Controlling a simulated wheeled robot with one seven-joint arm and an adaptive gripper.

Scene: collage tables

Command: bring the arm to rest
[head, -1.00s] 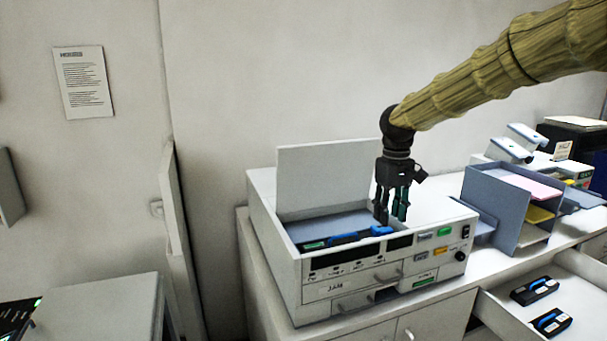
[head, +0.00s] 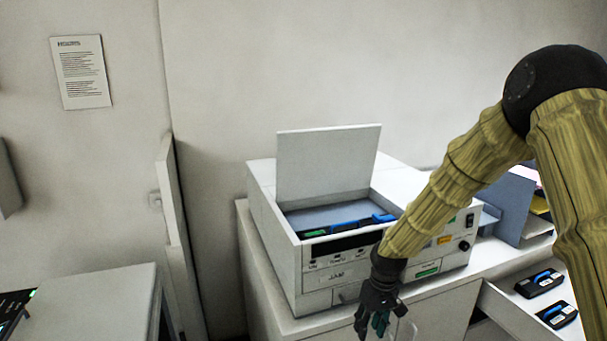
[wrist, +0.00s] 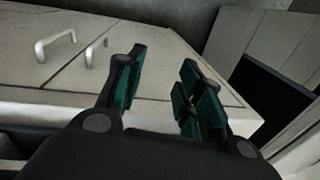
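My gripper (head: 373,318) hangs low in front of the white machine, with its fingers pointing down at the cabinet front. In the wrist view its teal-padded fingers (wrist: 160,92) stand apart with nothing between them. My arm bends down from the right and covers part of the machine's front. The white machine (head: 270,245) stands on the cabinet top with its lid (head: 325,165) raised. Blue and black cartridges (head: 345,227) with a green label lie in its open bay.
An open drawer (head: 510,310) at the right holds two black cartridges (head: 538,283) with blue handles. A grey paper tray (head: 512,208) stands behind my arm. Cabinet doors with handles (wrist: 56,44) show in the wrist view. A grey surface (head: 100,300) is at the lower left.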

